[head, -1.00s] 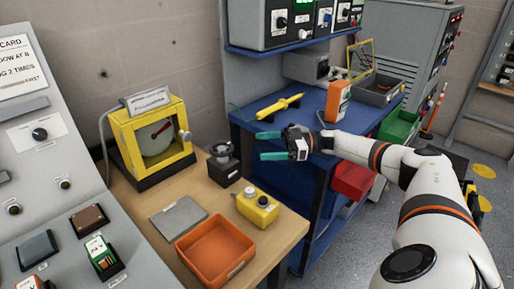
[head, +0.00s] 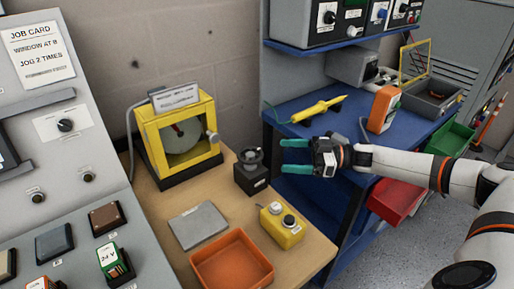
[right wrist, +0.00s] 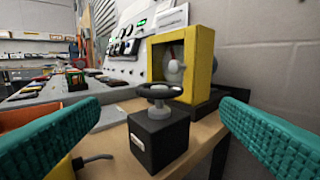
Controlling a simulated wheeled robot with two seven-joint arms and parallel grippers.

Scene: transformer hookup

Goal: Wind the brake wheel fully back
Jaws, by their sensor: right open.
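The brake wheel (head: 250,156) is a small black handwheel on a black box (head: 251,178) on the wooden bench. In the right wrist view the wheel (right wrist: 159,91) lies flat on top of its box (right wrist: 158,138), ahead and between my fingers. My right gripper (head: 283,157) is open, with teal fingers, just right of the wheel and apart from it. Its fingers also show at both sides of the right wrist view (right wrist: 160,118). My left gripper is not in view.
A yellow-framed case with a dial (head: 178,140) stands behind and left of the wheel. A yellow button box (head: 282,226), a grey plate (head: 199,225) and an orange tray (head: 232,262) lie in front. A blue bench (head: 360,120) stands at right.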

